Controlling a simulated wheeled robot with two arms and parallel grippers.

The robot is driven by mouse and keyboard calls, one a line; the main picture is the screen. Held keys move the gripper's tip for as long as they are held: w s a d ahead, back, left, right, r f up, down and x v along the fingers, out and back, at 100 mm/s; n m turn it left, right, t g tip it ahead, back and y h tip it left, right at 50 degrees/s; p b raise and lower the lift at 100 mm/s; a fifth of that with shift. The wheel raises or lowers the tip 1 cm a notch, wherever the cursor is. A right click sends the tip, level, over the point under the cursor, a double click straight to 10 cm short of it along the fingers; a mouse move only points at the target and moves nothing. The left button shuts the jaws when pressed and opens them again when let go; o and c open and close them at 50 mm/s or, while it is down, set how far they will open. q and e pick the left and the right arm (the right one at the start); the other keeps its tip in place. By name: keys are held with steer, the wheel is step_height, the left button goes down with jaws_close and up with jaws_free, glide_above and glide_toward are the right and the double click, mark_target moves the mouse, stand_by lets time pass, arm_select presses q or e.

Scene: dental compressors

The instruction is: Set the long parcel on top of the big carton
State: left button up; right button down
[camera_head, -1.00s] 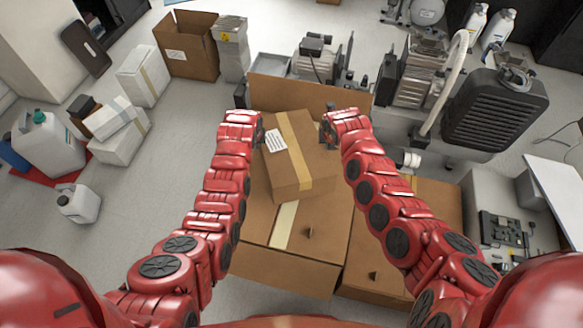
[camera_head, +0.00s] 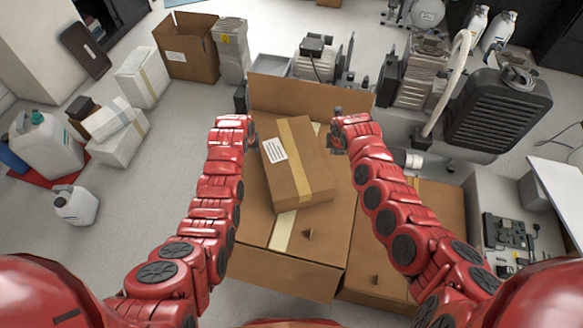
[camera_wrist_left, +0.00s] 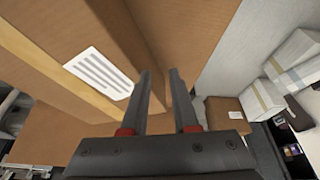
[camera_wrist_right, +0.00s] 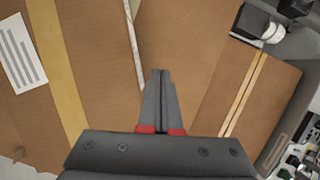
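The long parcel (camera_head: 295,185), a brown box with a tape strip and a white label, lies slightly turned on top of the big carton (camera_head: 255,228). The parcel's label and tape also show in the left wrist view (camera_wrist_left: 70,50) and the right wrist view (camera_wrist_right: 28,70). My left gripper (camera_head: 252,136) is beside the parcel's far left end, apart from it, with a gap between its empty fingers. My right gripper (camera_head: 338,135) is off the parcel's far right side; its fingers are together in the right wrist view, with nothing between them. The parcel's underside is hidden.
A second taped carton (camera_head: 425,205) stands right of the big carton. A raised brown cardboard panel (camera_head: 285,95) stands behind. Compressor equipment (camera_head: 500,110) is behind and to the right. White boxes (camera_head: 118,130) and jugs (camera_head: 75,205) stand left, with clear floor between.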

arm_select(q)
steer(key=shift+a, duration=0.15)
arm_select(e)
steer(key=c, duration=1.2)
jaws_free()
steer(key=shift+d, duration=0.15)
steer(key=shift+o, duration=0.2)
arm_select(q)
steer(key=v, duration=1.2)
arm_select(e)
steer(key=v, duration=1.2)
steer(key=shift+d+f, duration=0.1)
